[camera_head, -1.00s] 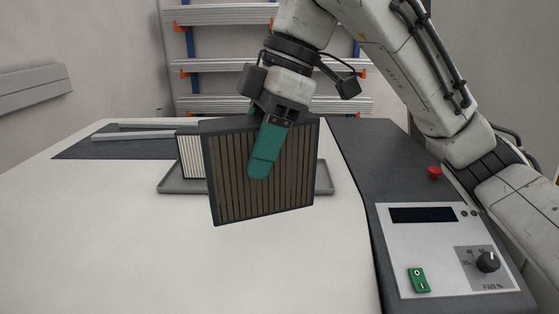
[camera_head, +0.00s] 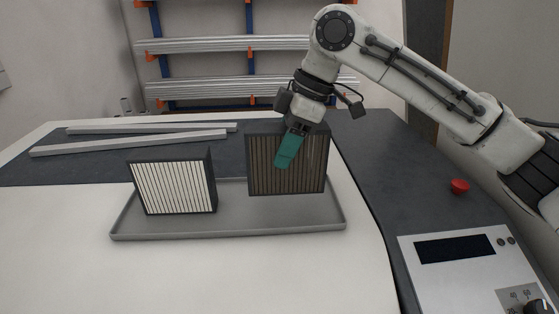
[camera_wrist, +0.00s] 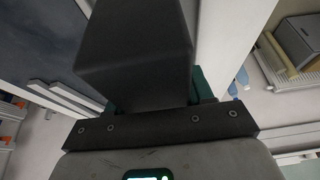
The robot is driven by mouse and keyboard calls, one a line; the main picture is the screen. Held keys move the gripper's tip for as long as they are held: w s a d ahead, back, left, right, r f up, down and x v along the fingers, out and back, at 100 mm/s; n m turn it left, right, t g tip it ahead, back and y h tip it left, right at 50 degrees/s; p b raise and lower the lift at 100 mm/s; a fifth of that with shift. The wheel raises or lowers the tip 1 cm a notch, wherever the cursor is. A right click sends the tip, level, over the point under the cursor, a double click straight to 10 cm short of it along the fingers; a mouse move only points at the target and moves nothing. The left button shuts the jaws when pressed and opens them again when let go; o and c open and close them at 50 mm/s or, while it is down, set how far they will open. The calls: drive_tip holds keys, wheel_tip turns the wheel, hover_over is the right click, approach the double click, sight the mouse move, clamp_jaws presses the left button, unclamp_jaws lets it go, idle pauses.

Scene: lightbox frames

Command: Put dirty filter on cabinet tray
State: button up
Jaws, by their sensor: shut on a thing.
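The dirty filter (camera_head: 262,170), brown and pleated in a dark frame, is upright over the right half of the grey tray (camera_head: 230,229). My gripper (camera_head: 287,152) is shut on its upper part, one teal finger lying across the front face. I cannot tell whether the filter's lower edge touches the tray. In the wrist view the filter (camera_wrist: 135,55) is a dark block between the teal fingers of my gripper (camera_wrist: 155,98). A white pleated filter (camera_head: 172,188) stands upright on the tray's left half, apart from the dirty one.
Metal bars (camera_head: 140,142) lie on a dark mat behind the tray. A control panel (camera_head: 470,265) and a red button (camera_head: 459,186) are on the dark surface to the right. A blue-post rack (camera_head: 250,90) stands at the back. The white surface in front is clear.

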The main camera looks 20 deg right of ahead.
drive_tip(key=shift+w+a+f, duration=0.15)
drive_tip(key=shift+w+f, duration=0.25)
drive_tip(key=shift+f, duration=0.05)
drive_tip(key=f, duration=0.3)
drive_tip(key=shift+w+p, duration=0.3)
drive_tip(key=shift+p, duration=0.05)
drive_tip(key=shift+a+f, duration=0.1)
drive_tip(key=shift+f, duration=0.3)
drive_tip(key=shift+f, duration=0.1)
drive_tip(key=o, duration=1.3)
drive_tip(key=v, duration=1.2)
drive_tip(key=shift+b, duration=0.4)
